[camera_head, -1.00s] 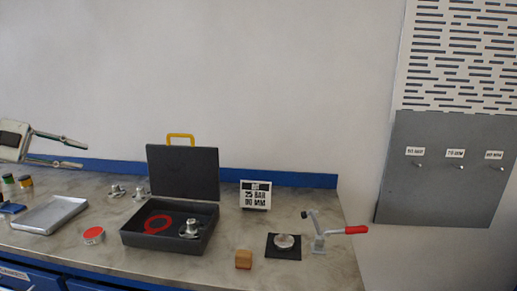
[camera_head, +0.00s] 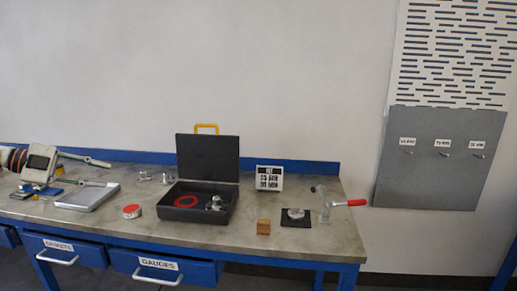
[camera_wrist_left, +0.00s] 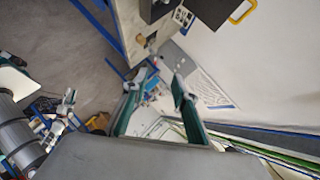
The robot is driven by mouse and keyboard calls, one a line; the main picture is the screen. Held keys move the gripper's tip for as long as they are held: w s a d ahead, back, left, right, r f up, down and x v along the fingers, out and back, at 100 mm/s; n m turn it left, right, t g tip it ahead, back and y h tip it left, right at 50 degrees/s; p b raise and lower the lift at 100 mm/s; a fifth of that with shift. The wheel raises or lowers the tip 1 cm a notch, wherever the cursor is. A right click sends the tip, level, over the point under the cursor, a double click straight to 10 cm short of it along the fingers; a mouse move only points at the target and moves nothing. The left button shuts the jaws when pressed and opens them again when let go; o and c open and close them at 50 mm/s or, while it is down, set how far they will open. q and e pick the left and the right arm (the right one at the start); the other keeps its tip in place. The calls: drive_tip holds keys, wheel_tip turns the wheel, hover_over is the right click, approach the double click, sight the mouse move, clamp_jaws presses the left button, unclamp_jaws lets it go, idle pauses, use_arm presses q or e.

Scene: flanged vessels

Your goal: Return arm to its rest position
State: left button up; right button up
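My left gripper (camera_head: 112,174) is at the left of the head view, above the back left of the workbench. Its two long fingers are spread apart with nothing between them. In the left wrist view the fingers (camera_wrist_left: 163,76) are also apart and empty. My right gripper is not recognisable in these frames.
A grey hook panel (camera_head: 425,180) hangs right.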

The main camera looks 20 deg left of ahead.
use_arm(q)
drive_tip(key=w+d+f+n+t+h, duration=0.1)
drive_tip(key=w+d+f+n, duration=0.1)
drive_tip(key=d+f, duration=1.15)
drive_tip(key=w+d+f+n+h, duration=0.1)
drive_tip(key=w+d+f, duration=0.2)
drive_tip(key=d+f, duration=1.1)
drive_tip(key=s+d+f+n+t+y, duration=0.1)
drive_tip(key=s+d+f+n+y, duration=0.1)
drive_tip(key=s+d+f+n, duration=0.35)
drive_tip(key=s+d+f+n+t+y, duration=0.1)
drive_tip(key=s+d+f+n+y, duration=0.1)
drive_tip(key=d+f, duration=0.6)
drive_tip(key=s+d+f+n+g+y, duration=0.2)
drive_tip(key=s+d+f+n, duration=0.3)
drive_tip(key=s, duration=0.6)
wheel_tip(320, 180, down, 2)
drive_tip(key=shift+f+y, duration=0.25)
drive_tip(key=shift+y, duration=0.65)
use_arm(e)
drive_tip(key=shift+w+r, duration=0.1)
drive_tip(key=shift+w, duration=0.4)
use_arm(q)
drive_tip(key=shift+d, duration=0.1)
